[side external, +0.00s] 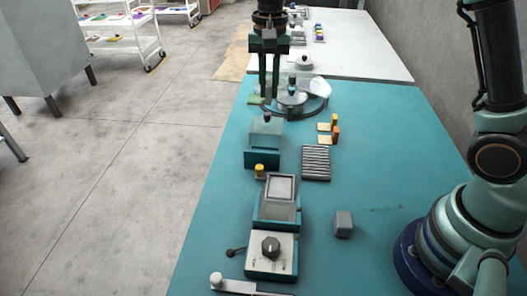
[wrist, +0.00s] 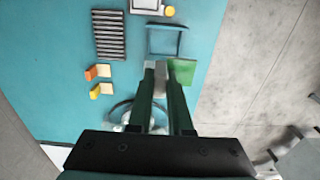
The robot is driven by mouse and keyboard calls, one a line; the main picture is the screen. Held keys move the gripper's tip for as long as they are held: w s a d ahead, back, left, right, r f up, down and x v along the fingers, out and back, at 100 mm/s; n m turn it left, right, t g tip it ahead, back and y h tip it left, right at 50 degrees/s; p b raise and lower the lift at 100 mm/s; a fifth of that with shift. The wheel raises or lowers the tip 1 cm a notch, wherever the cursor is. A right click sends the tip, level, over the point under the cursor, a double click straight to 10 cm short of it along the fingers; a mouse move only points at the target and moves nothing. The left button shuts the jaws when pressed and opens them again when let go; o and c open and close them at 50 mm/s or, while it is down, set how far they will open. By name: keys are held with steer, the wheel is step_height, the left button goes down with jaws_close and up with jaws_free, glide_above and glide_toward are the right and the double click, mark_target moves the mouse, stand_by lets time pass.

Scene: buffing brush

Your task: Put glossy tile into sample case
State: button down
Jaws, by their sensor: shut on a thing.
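My gripper (side external: 270,97) hangs near the far end of the teal table, its two fingers pointing down. In the wrist view my gripper (wrist: 162,75) is shut on a small pale grey piece (wrist: 161,80); I cannot tell for sure that this is the glossy tile. A flat green square (wrist: 182,70) shows beside the fingertips; it is also in the side view (side external: 255,100), left of the fingers. A clear-walled case with a teal base (side external: 262,159), likely the sample case, stands nearer the side camera; its teal frame (wrist: 166,27) shows in the wrist view.
A round ringed stand (side external: 318,108) is close to my gripper. A ribbed dark rack (side external: 316,163), yellow and orange blocks (side external: 335,130), a device with a dial (side external: 271,255) and a grey cube (side external: 343,224) stand on the table. The table's right part is mostly clear.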

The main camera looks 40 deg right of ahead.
step_height(320, 180, down, 17)
steer(key=shift+f, duration=0.15)
stand_by(0.4)
steer(key=shift+f, duration=0.15)
steer(key=c, duration=0.8)
jaws_free()
steer(key=shift+c, duration=0.2)
